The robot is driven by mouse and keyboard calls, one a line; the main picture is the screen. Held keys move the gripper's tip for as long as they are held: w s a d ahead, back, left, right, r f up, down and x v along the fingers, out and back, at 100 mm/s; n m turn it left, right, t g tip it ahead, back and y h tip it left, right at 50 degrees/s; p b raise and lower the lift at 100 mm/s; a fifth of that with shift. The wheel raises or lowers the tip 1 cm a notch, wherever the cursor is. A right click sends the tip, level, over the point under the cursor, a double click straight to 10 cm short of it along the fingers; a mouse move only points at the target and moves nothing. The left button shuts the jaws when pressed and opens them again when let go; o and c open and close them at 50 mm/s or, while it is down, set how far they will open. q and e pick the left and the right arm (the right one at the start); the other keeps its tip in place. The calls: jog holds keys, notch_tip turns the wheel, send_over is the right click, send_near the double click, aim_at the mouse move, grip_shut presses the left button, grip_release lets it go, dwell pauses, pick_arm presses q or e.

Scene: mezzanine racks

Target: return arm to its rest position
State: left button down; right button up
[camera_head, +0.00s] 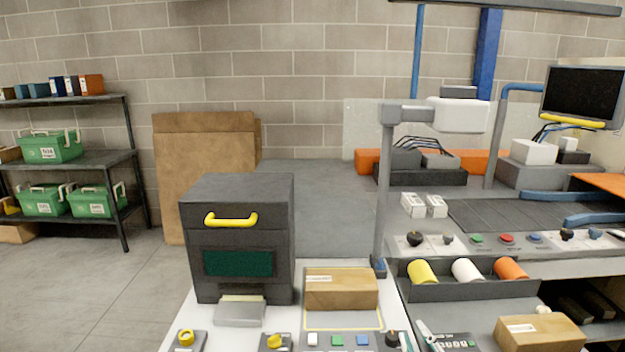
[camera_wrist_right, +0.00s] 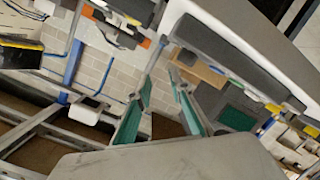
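My right gripper (camera_head: 412,332) shows only as fingertips at the bottom edge of the head view, right of the front cardboard box. In the right wrist view its two teal-padded fingers (camera_wrist_right: 160,88) stand apart with nothing between them. The gripper is open and empty. Most of the right arm is out of the head view. My left arm and gripper are not in view.
A cardboard box (camera_head: 341,290) lies on the white bench beside a dark printer-like machine (camera_head: 240,190). A post carries a white scanner head (camera_head: 460,115). A tray (camera_head: 465,292) holds coloured rolls; another box (camera_head: 540,333) lies right. Floor at left is clear.

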jog(key=s+d+f+g+h, duration=0.2)
jog(key=s+d+f+g, duration=0.2)
jog(key=s+d+f, duration=0.5)
jog(key=s+d+f+g+h, duration=0.2)
jog(key=s+d+f+g, duration=0.4)
jog(key=s, duration=0.5)
jog(key=w+a+f+m+t+y, duration=0.2)
jog(key=a+f+y, duration=0.5)
jog(key=a+f, duration=0.6)
jog(key=a+m+t, duration=0.1)
jog(key=a+t, duration=0.1)
jog(key=shift+f+m+t, duration=0.3)
jog(key=shift+f+t, duration=0.05)
jog(key=shift+t, duration=0.05)
jog(key=shift+a, duration=0.1)
